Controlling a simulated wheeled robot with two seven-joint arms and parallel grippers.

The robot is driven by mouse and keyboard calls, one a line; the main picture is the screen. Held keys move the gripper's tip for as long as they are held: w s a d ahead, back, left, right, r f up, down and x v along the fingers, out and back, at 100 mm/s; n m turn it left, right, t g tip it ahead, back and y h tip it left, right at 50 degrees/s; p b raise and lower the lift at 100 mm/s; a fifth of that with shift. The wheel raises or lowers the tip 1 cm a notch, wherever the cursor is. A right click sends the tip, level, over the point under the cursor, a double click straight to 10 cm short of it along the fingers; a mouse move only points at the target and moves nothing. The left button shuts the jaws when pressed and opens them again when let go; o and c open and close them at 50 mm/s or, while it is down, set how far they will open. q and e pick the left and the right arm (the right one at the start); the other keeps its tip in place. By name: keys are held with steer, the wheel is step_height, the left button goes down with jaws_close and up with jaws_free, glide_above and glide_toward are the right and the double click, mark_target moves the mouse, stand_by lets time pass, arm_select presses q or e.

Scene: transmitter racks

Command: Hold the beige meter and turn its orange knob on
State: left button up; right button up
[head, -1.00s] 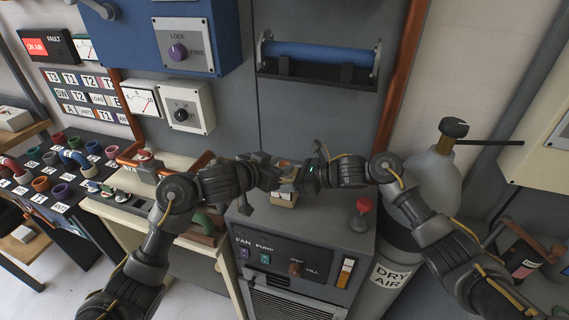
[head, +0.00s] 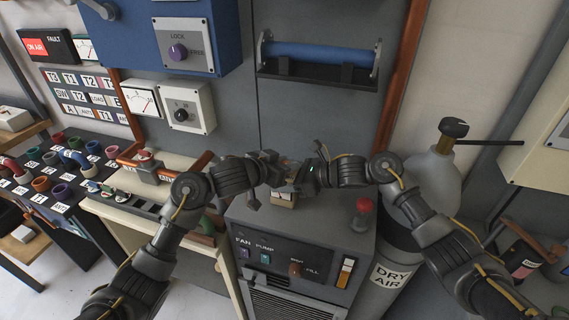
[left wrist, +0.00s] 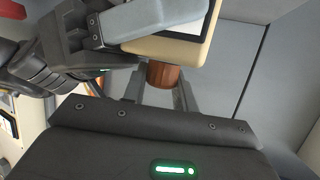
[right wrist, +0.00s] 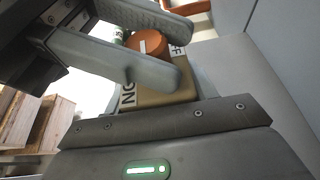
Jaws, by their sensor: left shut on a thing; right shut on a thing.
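The beige meter (head: 284,201) is held up between my two grippers above the grey cabinet, mostly covered by them in the head view. In the right wrist view the meter (right wrist: 160,97) shows ON and OFF labels beside its orange knob (right wrist: 149,42). My left gripper (head: 270,180) has its fingers on either side of the knob, which also shows in the left wrist view (left wrist: 163,75). My right gripper (head: 308,176) is shut on the meter body; a finger lies across it in the left wrist view. I cannot tell exactly where the knob points.
The grey cabinet (head: 318,226) with FAN and PUMP switches stands below, with a red knob (head: 364,206) on top. A DRY AIR cylinder (head: 433,170) stands at right. A blue roll (head: 318,55) hangs behind. A beige bench (head: 120,210) is at left.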

arm_select(q)
steer(key=shift+m+g, duration=0.3)
steer(key=o, duration=0.7)
steer(key=shift+a, duration=0.1)
steer(key=v, duration=1.2)
steer(key=shift+f, duration=0.15)
